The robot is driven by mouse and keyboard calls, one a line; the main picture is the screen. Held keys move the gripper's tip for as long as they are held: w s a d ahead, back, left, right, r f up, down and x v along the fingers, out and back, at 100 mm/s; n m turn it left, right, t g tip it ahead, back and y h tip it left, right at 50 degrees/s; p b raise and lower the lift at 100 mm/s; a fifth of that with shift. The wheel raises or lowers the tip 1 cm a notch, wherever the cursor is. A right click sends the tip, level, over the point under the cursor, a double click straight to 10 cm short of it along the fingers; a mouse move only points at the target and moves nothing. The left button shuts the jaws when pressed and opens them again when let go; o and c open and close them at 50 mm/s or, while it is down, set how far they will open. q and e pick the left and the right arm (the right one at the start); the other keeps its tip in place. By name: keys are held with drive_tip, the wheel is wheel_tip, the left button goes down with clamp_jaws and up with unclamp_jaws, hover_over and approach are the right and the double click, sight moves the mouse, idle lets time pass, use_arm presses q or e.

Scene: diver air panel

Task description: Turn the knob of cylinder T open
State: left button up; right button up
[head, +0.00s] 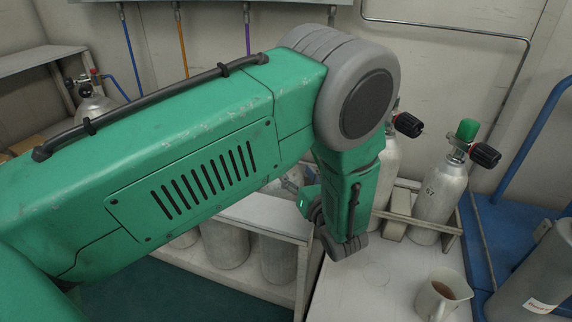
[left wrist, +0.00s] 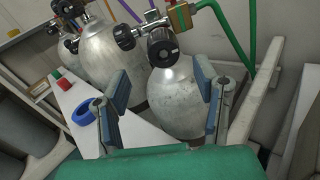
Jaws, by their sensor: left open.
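In the left wrist view my left gripper (left wrist: 161,74) is open and empty, its two blue-grey fingers spread. A grey cylinder (left wrist: 180,105) with a black knob (left wrist: 163,46) stands beyond and between the fingers. The knob is apart from both fingers. I cannot read a letter T on any cylinder. My right gripper is not in view.
In the head view a cylinder marked 57 (head: 437,200) with a green cap stands in a rack at right, beside another cylinder (head: 386,170). A mug (head: 441,296) stands on the white bench (head: 370,275). In the left wrist view, other cylinders (left wrist: 112,60) and a blue ring (left wrist: 78,109) are left.

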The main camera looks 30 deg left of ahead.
sight(291, 166)
use_arm(q)
drive_tip(key=x, duration=0.2)
drive_tip(key=b+x, duration=0.1)
drive_tip(key=x, duration=0.2)
drive_tip(key=shift+w+r, duration=0.15)
drive_tip(key=shift+w, duration=0.3)
drive_tip(key=shift+a, duration=0.5)
drive_tip(key=shift+d, duration=0.5)
drive_tip(key=c, duration=1.1)
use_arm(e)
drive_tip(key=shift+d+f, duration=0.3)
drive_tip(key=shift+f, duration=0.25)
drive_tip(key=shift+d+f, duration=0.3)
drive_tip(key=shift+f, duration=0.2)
use_arm(q)
drive_tip(key=shift+c, duration=0.2)
